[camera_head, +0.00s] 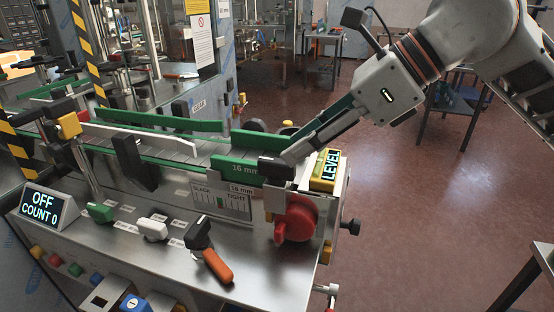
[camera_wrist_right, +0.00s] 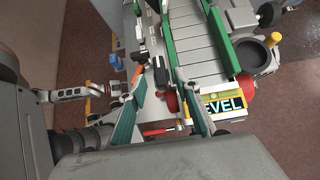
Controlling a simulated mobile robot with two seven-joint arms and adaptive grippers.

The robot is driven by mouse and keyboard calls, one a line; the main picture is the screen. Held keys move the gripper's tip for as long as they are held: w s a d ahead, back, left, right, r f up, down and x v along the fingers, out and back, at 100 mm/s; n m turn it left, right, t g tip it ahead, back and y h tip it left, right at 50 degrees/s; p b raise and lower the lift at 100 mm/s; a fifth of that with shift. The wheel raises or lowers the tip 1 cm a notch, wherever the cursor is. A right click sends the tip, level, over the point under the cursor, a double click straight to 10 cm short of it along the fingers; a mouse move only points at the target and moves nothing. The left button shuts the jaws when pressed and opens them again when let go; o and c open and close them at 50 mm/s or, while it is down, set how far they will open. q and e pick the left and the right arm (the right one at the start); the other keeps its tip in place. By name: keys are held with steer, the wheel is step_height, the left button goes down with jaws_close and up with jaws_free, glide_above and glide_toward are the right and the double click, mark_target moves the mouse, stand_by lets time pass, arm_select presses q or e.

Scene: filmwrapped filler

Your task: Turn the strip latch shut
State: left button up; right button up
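A green strip (camera_head: 236,168) marked 16 mm runs along the near side of the conveyor. At its right end sits a black block (camera_head: 276,169), which may be the strip latch; I cannot tell its turn position. A red round knob (camera_head: 298,217) is just below it. My right gripper (camera_head: 287,158) reaches in from the upper right, with its fingertips at the black block. In the wrist view my right gripper (camera_wrist_right: 161,78) shows its two green-padded fingers spread apart. Whether they touch the block is hidden. My left gripper is not in view.
A yellow LEVEL display (camera_head: 328,170) stands close to the right of the fingers. On the steel panel are green, white and black knobs, an orange handle (camera_head: 217,266) and an OFF, COUNT 0 display (camera_head: 42,204).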

mark_target(277, 160)
steer(key=x, duration=0.6)
jaws_close()
